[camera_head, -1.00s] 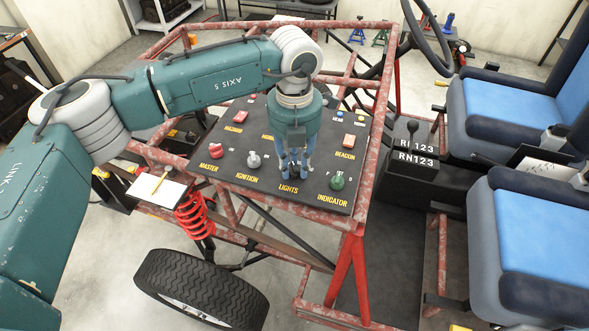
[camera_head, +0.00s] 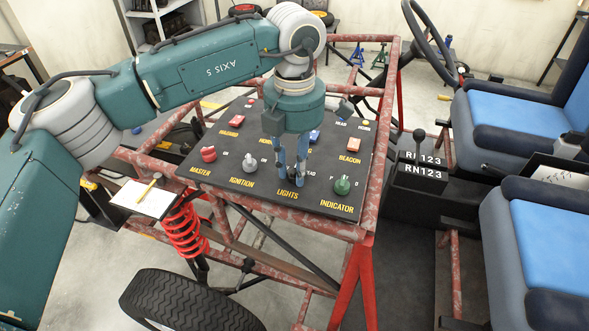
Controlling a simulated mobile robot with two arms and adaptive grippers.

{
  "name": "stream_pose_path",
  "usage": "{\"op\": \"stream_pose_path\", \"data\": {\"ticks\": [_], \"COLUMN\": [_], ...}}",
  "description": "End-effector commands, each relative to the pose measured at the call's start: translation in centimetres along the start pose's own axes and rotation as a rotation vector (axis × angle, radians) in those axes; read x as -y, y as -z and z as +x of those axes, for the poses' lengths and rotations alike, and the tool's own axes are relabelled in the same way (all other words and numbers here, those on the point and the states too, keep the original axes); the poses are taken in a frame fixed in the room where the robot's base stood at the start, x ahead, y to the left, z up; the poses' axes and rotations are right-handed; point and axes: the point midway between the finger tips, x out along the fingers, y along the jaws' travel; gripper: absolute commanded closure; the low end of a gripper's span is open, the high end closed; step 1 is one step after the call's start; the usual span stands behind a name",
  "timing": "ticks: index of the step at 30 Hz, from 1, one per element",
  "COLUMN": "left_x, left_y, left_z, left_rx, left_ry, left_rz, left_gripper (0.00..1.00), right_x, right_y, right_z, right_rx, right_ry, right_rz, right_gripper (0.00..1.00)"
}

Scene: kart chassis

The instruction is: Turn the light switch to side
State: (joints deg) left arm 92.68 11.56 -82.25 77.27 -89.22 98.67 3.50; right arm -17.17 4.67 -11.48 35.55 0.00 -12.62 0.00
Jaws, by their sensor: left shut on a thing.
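A dark sloped panel (camera_head: 225,178) on the kart frame carries labelled knobs and buttons. My left gripper (camera_head: 290,176) comes down from above onto the panel, over the lights switch position just above the yellow "LIGHTS" label (camera_head: 288,195). Its blue fingers are shut on the lights switch, which is mostly hidden between them, so its direction cannot be read. My right gripper is not in view.
Close by on the panel are the grey ignition knob (camera_head: 249,163), the green indicator knob (camera_head: 342,186), the red master knob (camera_head: 208,153) and the orange beacon button (camera_head: 353,144). Blue seats (camera_head: 515,110) and a shift lever (camera_head: 419,140) stand to the right.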

Motion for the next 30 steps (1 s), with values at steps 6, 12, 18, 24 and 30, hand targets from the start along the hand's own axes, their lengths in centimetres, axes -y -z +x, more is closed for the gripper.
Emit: {"op": "stream_pose_path", "data": {"ticks": [6, 12, 18, 24, 30], "left_x": [0.0, -0.1, -0.1, 0.0, -0.1], "left_y": [-0.1, -0.1, 0.0, 0.0, -0.1], "left_z": [-0.1, -0.2, -0.1, -0.1, -1.8], "left_rx": [0.002, 0.002, 0.002, 0.001, 0.003], "left_ry": [-0.001, -0.002, -0.001, -0.001, -0.003], "left_rz": [0.011, 0.01, 0.01, 0.009, 0.009], "left_gripper": [1.0, 1.0, 0.57, 0.57, 0.57], "right_x": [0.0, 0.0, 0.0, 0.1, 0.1], "right_y": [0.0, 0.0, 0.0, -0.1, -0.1], "right_z": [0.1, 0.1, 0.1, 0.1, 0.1], "right_rx": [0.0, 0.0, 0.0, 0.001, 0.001], "right_ry": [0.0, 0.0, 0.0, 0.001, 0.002], "right_rz": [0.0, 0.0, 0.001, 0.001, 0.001], "right_gripper": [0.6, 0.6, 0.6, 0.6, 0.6]}}
